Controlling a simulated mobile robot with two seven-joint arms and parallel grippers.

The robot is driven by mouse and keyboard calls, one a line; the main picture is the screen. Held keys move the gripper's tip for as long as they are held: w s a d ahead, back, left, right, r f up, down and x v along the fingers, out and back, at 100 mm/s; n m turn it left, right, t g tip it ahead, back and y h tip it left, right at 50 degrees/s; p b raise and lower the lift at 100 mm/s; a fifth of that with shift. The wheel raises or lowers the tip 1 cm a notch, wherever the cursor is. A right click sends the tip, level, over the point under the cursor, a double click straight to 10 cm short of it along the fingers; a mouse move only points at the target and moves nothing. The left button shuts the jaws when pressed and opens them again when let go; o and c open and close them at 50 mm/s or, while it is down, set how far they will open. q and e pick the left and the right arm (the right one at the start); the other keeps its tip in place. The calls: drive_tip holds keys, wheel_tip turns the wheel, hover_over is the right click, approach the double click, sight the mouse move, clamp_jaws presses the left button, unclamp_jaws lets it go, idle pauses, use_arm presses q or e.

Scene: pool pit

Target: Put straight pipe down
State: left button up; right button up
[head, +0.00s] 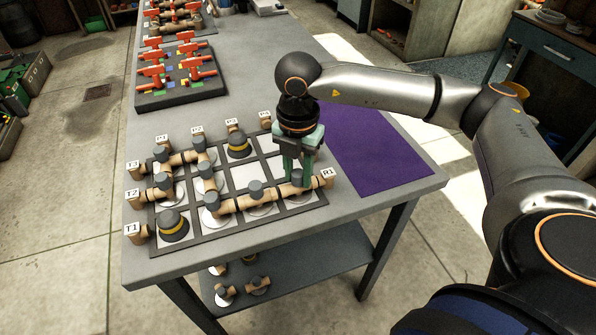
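My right gripper (297,178) points straight down over the right end of the front part of the pipe grid (215,236). Its green fingers stand close on either side of the dark knob of a straight pipe (298,186) and look shut on it. The pipe is tan and lies level at the grid, in line with the tan pipes to its left and beside the R1 end piece (327,180). The fingers hide part of it, so I cannot tell whether it rests fully on the board. My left gripper is not in view.
Other tan pipes (228,207) with dark knobs and two yellow-banded domes (173,226) sit on the grid. A purple mat (372,150) lies to the right, bare. A dark tray of red-orange tools (180,90) stands behind. Loose pipe pieces (257,284) lie on the lower shelf.

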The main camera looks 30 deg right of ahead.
sight(298, 173)
drive_tip(key=o, duration=0.4)
drive_tip(key=shift+r, duration=0.25)
wheel_tip(298, 173, up, 12)
drive_tip(key=shift+f+p, duration=0.1)
drive_tip(key=shift+p, duration=0.25)
idle(0.5)
